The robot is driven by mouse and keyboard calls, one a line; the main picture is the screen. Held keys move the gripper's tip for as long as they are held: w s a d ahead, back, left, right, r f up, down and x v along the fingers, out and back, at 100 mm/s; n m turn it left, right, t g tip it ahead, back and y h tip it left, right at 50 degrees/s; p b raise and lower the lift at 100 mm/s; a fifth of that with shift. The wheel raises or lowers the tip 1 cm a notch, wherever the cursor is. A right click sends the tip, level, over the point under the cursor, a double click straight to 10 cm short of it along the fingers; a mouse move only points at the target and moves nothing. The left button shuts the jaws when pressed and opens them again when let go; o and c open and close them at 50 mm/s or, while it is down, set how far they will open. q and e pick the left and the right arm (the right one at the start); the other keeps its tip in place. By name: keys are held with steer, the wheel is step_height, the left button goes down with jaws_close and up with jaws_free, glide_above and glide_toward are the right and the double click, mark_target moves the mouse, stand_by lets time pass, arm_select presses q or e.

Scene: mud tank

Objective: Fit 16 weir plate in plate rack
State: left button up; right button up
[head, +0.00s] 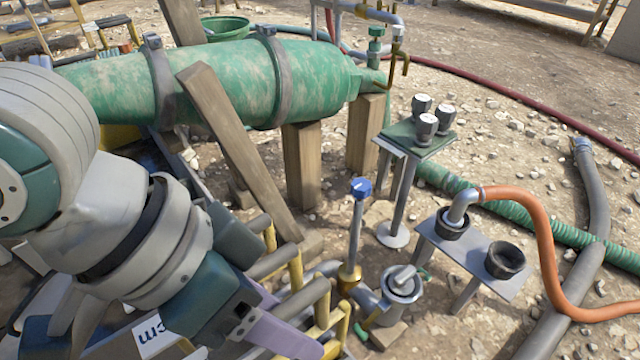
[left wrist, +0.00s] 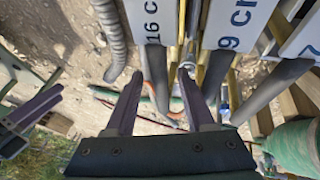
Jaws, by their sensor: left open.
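My left gripper (head: 292,325) is open, its purple fingers low among grey bars and yellow rails in the head view. In the left wrist view, its fingertips (left wrist: 160,74) are apart, with a grey bar (left wrist: 156,84) showing between them; I cannot tell whether they touch it. A white plate marked 16 (left wrist: 150,12) is at the top of that view, partly cut off. A plate marked 9 cm (left wrist: 238,22) is to its right. The yellow rails (head: 322,312) look like part of the rack, mostly hidden by my arm. A purple-fingered gripper (left wrist: 32,112), probably my right, shows at the left edge.
A blue-capped pipe (head: 356,230) and a metal pot (head: 402,284) stand right of the rails. A small stand (head: 470,258) holds black cups and an orange hose (head: 545,235). A green tank (head: 220,85) on wooden props is behind. Gravelly ground lies between.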

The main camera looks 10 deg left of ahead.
arm_select(q)
steer(key=shift+a, duration=0.1)
steer(key=p+v, duration=0.6)
steer(key=v, duration=0.4)
steer(key=shift+r, duration=0.1)
